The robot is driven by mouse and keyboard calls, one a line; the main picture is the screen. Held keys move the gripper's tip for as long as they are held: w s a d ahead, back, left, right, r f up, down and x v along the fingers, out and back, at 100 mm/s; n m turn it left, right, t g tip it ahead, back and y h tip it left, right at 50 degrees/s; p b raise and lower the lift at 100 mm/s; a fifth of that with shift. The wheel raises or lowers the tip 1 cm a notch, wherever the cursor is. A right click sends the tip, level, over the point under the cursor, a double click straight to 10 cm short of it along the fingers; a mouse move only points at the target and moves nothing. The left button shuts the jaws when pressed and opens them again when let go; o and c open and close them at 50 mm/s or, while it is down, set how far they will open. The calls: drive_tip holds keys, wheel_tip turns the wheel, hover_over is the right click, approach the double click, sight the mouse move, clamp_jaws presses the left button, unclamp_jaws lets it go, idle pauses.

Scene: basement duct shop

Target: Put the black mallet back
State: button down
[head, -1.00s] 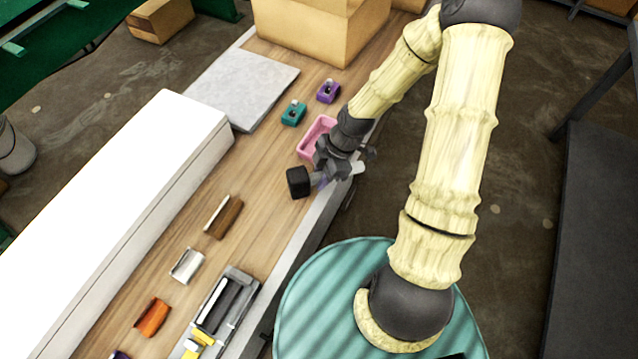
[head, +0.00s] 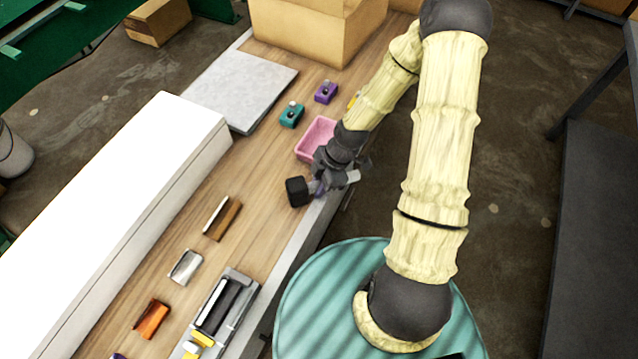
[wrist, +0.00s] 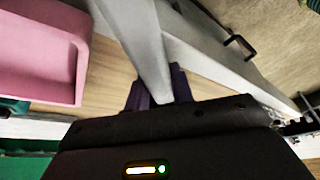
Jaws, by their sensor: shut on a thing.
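The black mallet's dark block head (head: 298,191) shows in the head view, just left of my gripper (head: 322,184). My gripper is shut on the mallet's handle near the bench's right edge. A pale end (head: 352,177), apparently of the handle, sticks out on the gripper's right side. In the wrist view the pale handle (wrist: 145,40) runs down to a dark purple part (wrist: 157,90) at the grip. The mallet head is not clearly visible there. I cannot tell whether the mallet touches the bench (head: 262,215).
A pink bin (head: 309,148) stands just behind my gripper. Teal (head: 291,116) and purple (head: 325,93) items lie beyond it. A grey tray (head: 245,296) with yellow pieces, an orange block (head: 151,319) and a brown block (head: 222,220) are nearer. A large white box (head: 110,200) lines the left.

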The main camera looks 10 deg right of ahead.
drive_tip(key=c, duration=1.2)
unclamp_jaws()
drive_tip(key=v, duration=1.2)
drive_tip(key=shift+s+r, duration=0.1)
drive_tip(key=s+d+r+m+t+h, duration=0.1)
drive_tip(key=s+r+m+h, duration=0.1)
drive_tip(key=r+m, duration=0.3)
drive_tip(key=s+r+m+t+h, duration=0.2)
drive_tip(key=s+r+m, duration=0.3)
drive_tip(key=m, duration=0.9)
drive_tip(key=shift+d+r, duration=0.35)
